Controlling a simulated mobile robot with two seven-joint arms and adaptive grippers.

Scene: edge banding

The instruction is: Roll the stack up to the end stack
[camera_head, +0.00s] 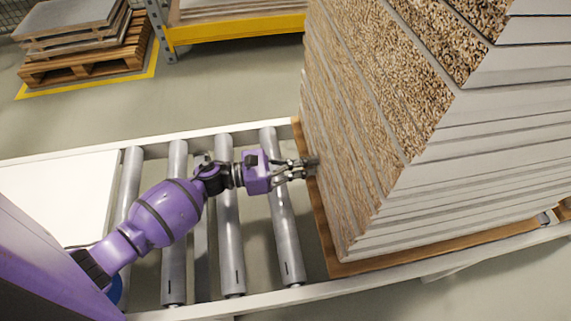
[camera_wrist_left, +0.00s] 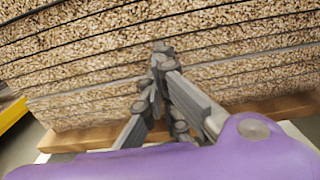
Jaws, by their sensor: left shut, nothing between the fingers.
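The stack (camera_head: 440,140) is a tall pile of white-faced chipboard panels with bare speckled edges. It lies on a thin wooden base board (camera_head: 335,255) on the roller conveyor. My left gripper (camera_head: 314,165) is shut and empty, its fingertips at the lower part of the stack's near left face. In the left wrist view the closed fingertips (camera_wrist_left: 160,52) are in front of the chipboard edges (camera_wrist_left: 90,75); whether they touch cannot be told for certain. No separate end stack can be made out. My right gripper is not in view.
Bare conveyor rollers (camera_head: 230,215) lie left of the stack, between pale side rails (camera_head: 200,135). A white panel surface (camera_head: 55,200) is at the far left. A pallet with boards (camera_head: 85,60) and a yellow-beamed rack (camera_head: 235,28) stand behind on open floor.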

